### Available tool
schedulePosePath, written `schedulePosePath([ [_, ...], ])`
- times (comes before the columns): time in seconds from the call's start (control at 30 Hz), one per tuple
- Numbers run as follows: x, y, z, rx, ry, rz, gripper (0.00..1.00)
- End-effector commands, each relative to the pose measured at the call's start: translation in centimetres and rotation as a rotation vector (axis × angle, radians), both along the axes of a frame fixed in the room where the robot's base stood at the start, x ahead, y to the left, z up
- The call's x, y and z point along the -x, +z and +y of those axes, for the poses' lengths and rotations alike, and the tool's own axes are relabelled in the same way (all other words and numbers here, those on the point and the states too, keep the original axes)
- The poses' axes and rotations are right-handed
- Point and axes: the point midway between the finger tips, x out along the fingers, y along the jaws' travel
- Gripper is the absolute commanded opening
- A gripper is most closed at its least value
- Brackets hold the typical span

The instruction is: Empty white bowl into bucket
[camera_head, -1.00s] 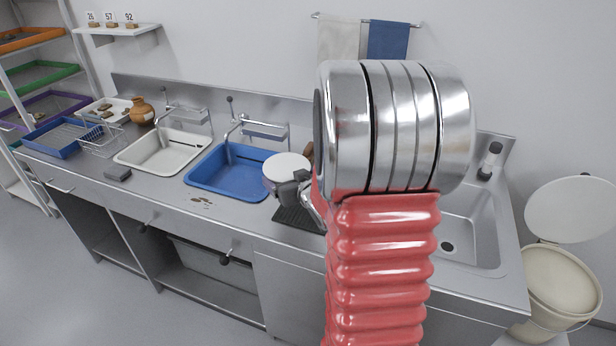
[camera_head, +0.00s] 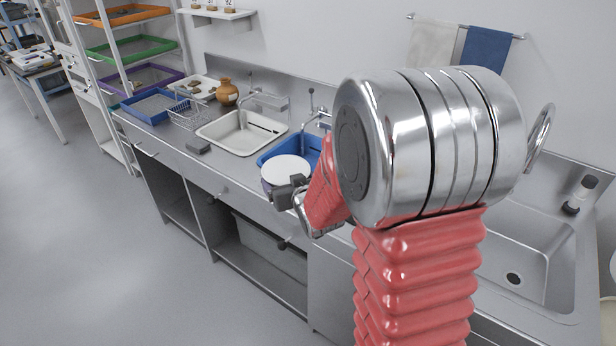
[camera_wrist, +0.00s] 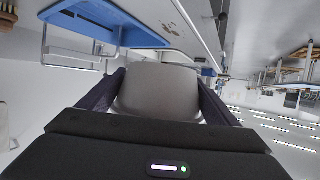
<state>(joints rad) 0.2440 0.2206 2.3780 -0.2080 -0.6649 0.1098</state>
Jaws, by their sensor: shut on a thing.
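The white bowl (camera_head: 286,170) is held in my gripper (camera_head: 291,190), in front of the blue basin near the counter's front edge. It looks roughly level, with a flat-looking pale top; I cannot make out its contents. In the wrist view my gripper's dark fingers stand on either side of the bowl (camera_wrist: 160,88), which shows as a grey rounded wall. Only a beige sliver at the right edge of the head view, perhaps the bucket (camera_head: 609,322), shows beside the counter.
A white basin (camera_head: 222,137) and a blue basin (camera_head: 272,154) sit in the steel counter, with taps behind. A wire rack (camera_head: 188,118), a brown jar (camera_head: 227,93) and a blue tray (camera_head: 140,107) are farther left. A steel sink (camera_head: 535,235) lies right. Open floor (camera_head: 90,240) lies left.

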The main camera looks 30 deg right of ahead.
Motion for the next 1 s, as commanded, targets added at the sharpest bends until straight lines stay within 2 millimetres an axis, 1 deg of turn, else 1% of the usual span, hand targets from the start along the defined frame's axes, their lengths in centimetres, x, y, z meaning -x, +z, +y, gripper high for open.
schedulePosePath([
  [0.03,-0.2,0.0,1.2,-0.002,0.013,0.001,0.58],
  [0.3,-0.8,-0.3,6.6,-0.003,0.063,0.011,0.58],
  [0.5,-0.9,-0.5,10.0,-0.005,0.094,0.018,0.58],
  [0.6,-0.9,-0.6,11.0,-0.006,0.101,0.020,0.58],
  [0.7,-0.9,-0.6,11.4,-0.006,0.106,0.021,0.58],
  [1.0,-0.9,-0.6,11.4,-0.005,0.105,0.021,0.58],
])
